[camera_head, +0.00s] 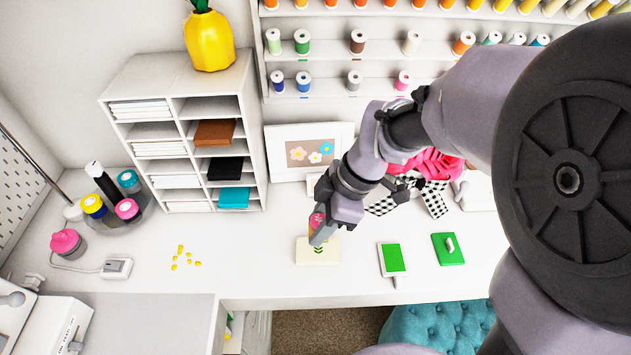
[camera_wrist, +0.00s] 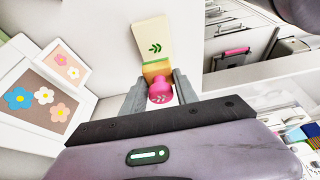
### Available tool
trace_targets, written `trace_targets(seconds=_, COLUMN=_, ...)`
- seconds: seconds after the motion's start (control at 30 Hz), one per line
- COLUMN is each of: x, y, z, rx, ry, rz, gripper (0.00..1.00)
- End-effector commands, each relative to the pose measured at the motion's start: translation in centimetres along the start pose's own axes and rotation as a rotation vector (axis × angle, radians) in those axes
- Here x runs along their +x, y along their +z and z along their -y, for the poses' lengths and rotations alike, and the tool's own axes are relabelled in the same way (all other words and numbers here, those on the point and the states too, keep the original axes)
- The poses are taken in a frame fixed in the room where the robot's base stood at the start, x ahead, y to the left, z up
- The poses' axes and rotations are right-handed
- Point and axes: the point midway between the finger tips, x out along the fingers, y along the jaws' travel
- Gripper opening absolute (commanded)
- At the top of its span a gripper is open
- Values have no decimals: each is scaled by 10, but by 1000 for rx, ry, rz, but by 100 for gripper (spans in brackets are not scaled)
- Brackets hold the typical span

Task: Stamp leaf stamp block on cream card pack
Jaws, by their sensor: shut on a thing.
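The leaf stamp block has a pink knob (camera_wrist: 161,92) and a wooden body (camera_wrist: 155,70). My gripper (camera_wrist: 161,90) is shut on it, with a finger on each side of the knob. In the head view my gripper (camera_head: 321,232) holds the stamp block over the cream card pack (camera_head: 312,255) near the desk's front edge. The cream card pack (camera_wrist: 151,35) also shows in the wrist view, with a green leaf print on its face. The stamp is at the near end of the pack; I cannot tell whether it touches the card.
A green ink pad (camera_head: 393,259) and its green lid (camera_head: 448,249) with a white handle lie to the right. Yellow bits (camera_head: 184,258) lie left. A framed flower picture (camera_head: 309,151) and checkered ribbon (camera_head: 433,199) stand behind.

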Motion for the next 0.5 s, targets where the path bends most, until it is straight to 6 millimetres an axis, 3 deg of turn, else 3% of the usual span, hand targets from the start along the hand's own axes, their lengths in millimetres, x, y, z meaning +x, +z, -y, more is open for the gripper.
trace_targets(seconds=0.5, x=-7, y=18, z=54, rx=0, ry=1, rz=0, gripper=0)
